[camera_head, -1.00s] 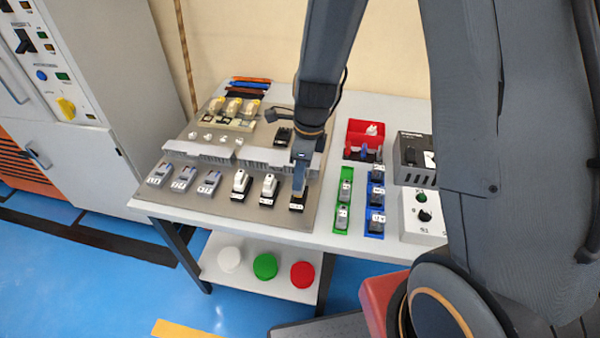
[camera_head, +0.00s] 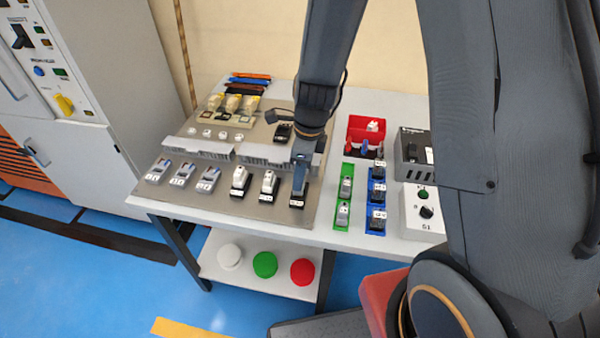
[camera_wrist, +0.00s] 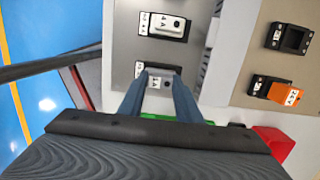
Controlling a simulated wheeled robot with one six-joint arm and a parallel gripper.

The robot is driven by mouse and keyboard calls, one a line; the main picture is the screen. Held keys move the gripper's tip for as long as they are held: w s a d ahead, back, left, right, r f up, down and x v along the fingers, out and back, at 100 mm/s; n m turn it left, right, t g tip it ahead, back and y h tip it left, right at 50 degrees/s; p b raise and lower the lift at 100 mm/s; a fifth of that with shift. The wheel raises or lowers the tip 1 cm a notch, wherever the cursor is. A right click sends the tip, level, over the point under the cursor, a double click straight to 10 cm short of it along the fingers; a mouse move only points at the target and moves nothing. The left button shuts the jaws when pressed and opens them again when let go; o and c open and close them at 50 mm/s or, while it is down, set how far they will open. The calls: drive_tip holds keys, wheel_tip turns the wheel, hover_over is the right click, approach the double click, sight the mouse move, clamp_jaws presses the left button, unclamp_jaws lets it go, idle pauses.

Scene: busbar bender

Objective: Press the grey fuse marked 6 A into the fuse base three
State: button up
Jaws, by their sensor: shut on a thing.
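My gripper (camera_head: 299,190) is at the rightmost of a row of three fuse bases, pointing down. In the wrist view its two fingers (camera_wrist: 160,88) are shut on a light grey fuse (camera_wrist: 161,80) with a dark dot and a small marking too blurred to read surely. The fuse is over the third base (camera_head: 297,202), whose white label (camera_wrist: 139,69) shows beside it. The fingers hide most of this base, and I cannot tell how deep the fuse sits. The other two bases (camera_head: 239,191) (camera_head: 267,196) hold white fuses.
Grey breakers (camera_head: 183,175) stand left of the bases, and a grey duct (camera_head: 265,157) runs behind. To the right are a green holder (camera_head: 343,198) with grey fuses, a blue holder (camera_head: 377,200), a red bin (camera_head: 368,128) and a switch box (camera_head: 422,213).

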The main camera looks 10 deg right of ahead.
sight(304, 184)
drive_tip(key=shift+f+b, duration=0.3)
drive_tip(key=shift+f, duration=0.25)
drive_tip(key=o, duration=1.1)
drive_tip(key=shift+o, duration=0.2)
wheel_tip(304, 184, up, 8)
drive_tip(key=shift+s+d, duration=0.15)
drive_tip(key=shift+d, duration=0.3)
drive_tip(key=shift+f, duration=0.1)
drive_tip(key=s+d+r+n+b, duration=0.1)
drive_tip(key=s+d+n, duration=0.1)
drive_tip(key=n, duration=0.5)
drive_tip(key=s+d+r+n+h, duration=0.1)
drive_tip(key=s+d+n, duration=0.2)
drive_tip(key=n, duration=0.5)
drive_tip(key=s+d+r+n+t+b, duration=0.1)
drive_tip(key=s+d+n, duration=0.2)
drive_tip(key=n, duration=0.4)
drive_tip(key=shift+s+b, duration=0.3)
drive_tip(key=shift+s, duration=0.1)
